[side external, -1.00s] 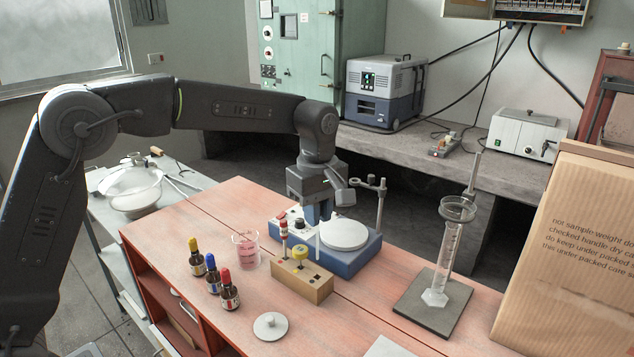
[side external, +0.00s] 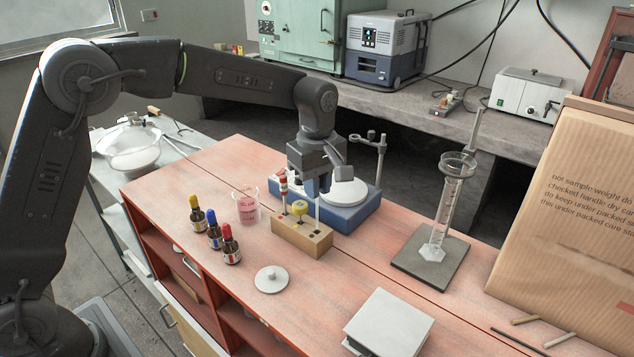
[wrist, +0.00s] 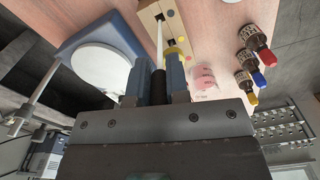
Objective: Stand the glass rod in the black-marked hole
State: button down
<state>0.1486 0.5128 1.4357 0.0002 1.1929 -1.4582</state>
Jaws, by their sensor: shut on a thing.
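The glass rod (side external: 317,212) is a thin pale rod, upright in my gripper (side external: 317,193). My gripper is shut on its upper part, above the right end of the wooden block (side external: 303,244). In the wrist view the rod (wrist: 160,42) runs from between the fingers (wrist: 159,60) toward a dark square hole (wrist: 158,17) in the block (wrist: 148,22). The rod's lower end is close to the block's top; I cannot tell whether it is inside a hole. The black mark is too small to make out for certain.
A blue balance-like device (side external: 350,216) is close behind.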

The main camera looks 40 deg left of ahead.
aim_at(317, 229)
jog(key=shift+f, duration=1.1)
dwell(0.5)
jog(key=shift+f, duration=1.3)
jog(key=c, duration=1)
grip_release()
jog(key=shift+c, duration=0.2)
jog(key=shift+o, duration=0.5)
jog(key=o, duration=0.3)
